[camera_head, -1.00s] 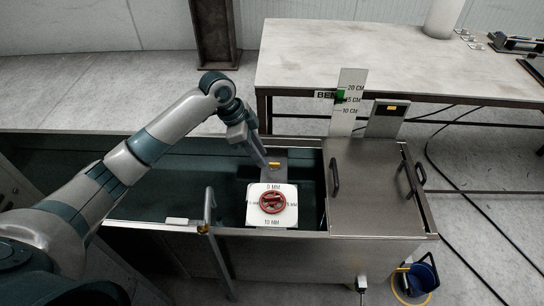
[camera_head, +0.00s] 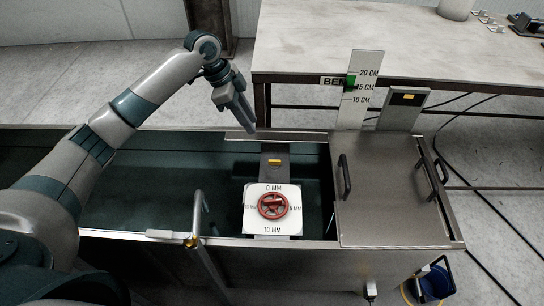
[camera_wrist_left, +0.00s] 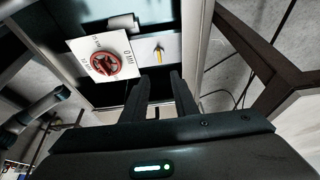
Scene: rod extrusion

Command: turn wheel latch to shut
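The red wheel latch (camera_head: 273,205) sits flat on a white square dial plate (camera_head: 281,227) marked 0 MM at the back and 10 MM at the front, over the dark tank. In the left wrist view the wheel (camera_wrist_left: 105,65) shows at the upper left, beyond the fingers. My left gripper (camera_head: 249,126) hangs above the tank's back edge, behind and left of the wheel, apart from it. In the left wrist view its two fingers (camera_wrist_left: 160,97) stand apart with nothing between them. My right gripper is in neither view.
A yellow-handled piece (camera_head: 274,162) lies on a grey plate behind the dial. A metal cover (camera_head: 385,200) with black handles closes the tank's right end. An upright bar handle (camera_head: 197,215) stands front left. A table (camera_head: 350,35) is behind; a blue bucket (camera_head: 436,281) is front right.

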